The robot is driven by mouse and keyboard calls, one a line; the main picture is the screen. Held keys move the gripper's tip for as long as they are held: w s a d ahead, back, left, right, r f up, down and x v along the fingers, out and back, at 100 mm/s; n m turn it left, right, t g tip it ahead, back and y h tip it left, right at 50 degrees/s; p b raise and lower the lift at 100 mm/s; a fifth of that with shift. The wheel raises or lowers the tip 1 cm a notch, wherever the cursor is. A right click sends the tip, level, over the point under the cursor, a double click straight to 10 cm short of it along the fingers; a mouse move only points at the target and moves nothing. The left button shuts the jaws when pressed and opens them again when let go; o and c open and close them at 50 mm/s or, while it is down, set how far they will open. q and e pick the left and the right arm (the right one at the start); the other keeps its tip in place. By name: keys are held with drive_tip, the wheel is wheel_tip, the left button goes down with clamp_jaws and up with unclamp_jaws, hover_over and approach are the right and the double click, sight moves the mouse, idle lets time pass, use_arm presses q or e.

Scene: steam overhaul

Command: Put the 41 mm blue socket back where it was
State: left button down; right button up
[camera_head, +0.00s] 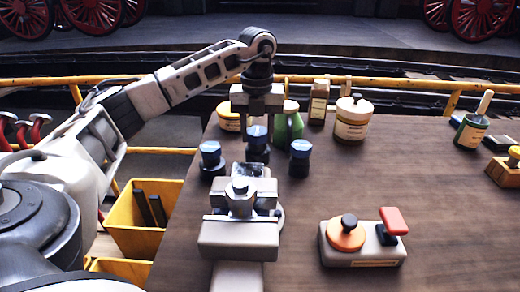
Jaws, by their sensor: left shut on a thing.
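Three dark sockets with blue tops stand in a group on the brown table: a left one (211,158), a middle one (257,146) and a right one (300,158). My left gripper (258,122) points straight down over the middle socket and is shut on it. The middle socket is upright; I cannot tell whether its base touches the table. Size marks on the sockets are too small to read. My right gripper is not in view.
A grey fixture (238,236) stands in front of the sockets. A green bottle (290,124), a yellow-lidded tin (229,122) and a cream pot (353,119) stand behind. An orange-knobbed device (346,236) sits front right. The table's right middle (420,180) is clear.

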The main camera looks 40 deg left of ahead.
sight(258, 147)
use_arm(q)
drive_tip(key=shift+w+f, duration=0.15)
drive_tip(key=shift+f, duration=2.05)
drive_tip(key=shift+f, duration=0.1)
drive_tip(key=c, duration=0.8)
unclamp_jaws()
wheel_tip(258, 147, up, 12)
drive_tip(key=shift+r, duration=0.1)
